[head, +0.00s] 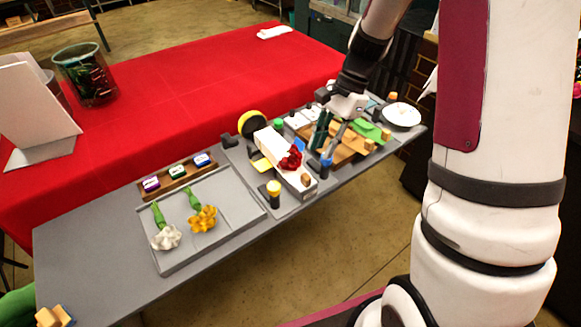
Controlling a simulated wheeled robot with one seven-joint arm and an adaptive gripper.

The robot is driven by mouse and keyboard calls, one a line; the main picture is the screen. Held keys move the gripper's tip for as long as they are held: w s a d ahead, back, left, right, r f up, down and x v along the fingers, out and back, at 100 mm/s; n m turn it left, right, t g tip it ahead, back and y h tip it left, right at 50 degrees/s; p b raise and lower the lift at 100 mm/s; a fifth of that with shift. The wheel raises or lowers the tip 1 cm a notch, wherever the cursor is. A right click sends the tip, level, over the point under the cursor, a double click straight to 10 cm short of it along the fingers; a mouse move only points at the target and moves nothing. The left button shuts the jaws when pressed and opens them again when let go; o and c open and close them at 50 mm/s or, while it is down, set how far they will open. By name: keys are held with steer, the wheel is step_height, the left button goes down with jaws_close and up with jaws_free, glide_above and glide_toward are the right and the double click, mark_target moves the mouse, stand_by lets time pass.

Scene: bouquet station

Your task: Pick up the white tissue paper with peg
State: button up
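My gripper (328,136) reaches down over the right part of the grey table (100,232), above a brown wooden board (350,148). Dark and grey parts overlap at its tip, so I cannot tell its opening or whether it holds anything. A flat white piece (300,117) lies just left of the gripper and may be the white tissue paper; no peg on it is clear. Small wooden peg-like blocks stand near the board, one at its right (386,134). A green sheet (367,131) lies on the board.
A grey tray (225,228) holds a white flower (166,238) and a yellow flower (203,219). A long white box (284,157) bears a red flower (291,158). A blue-topped dark object (326,166) stands below my gripper. A white plate (401,115) is at the right end.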

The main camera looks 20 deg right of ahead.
steer(key=shift+s+a+p+x, duration=0.1)
steer(key=shift+a+p+x, duration=0.1)
steer(key=shift+x, duration=1.9)
steer(key=shift+s+a+p+x, duration=0.1)
steer(key=shift+s+p+x, duration=0.1)
steer(key=shift+x, duration=1.95)
steer(key=shift+w+r, duration=0.1)
steer(key=shift+r, duration=0.05)
jaws_close()
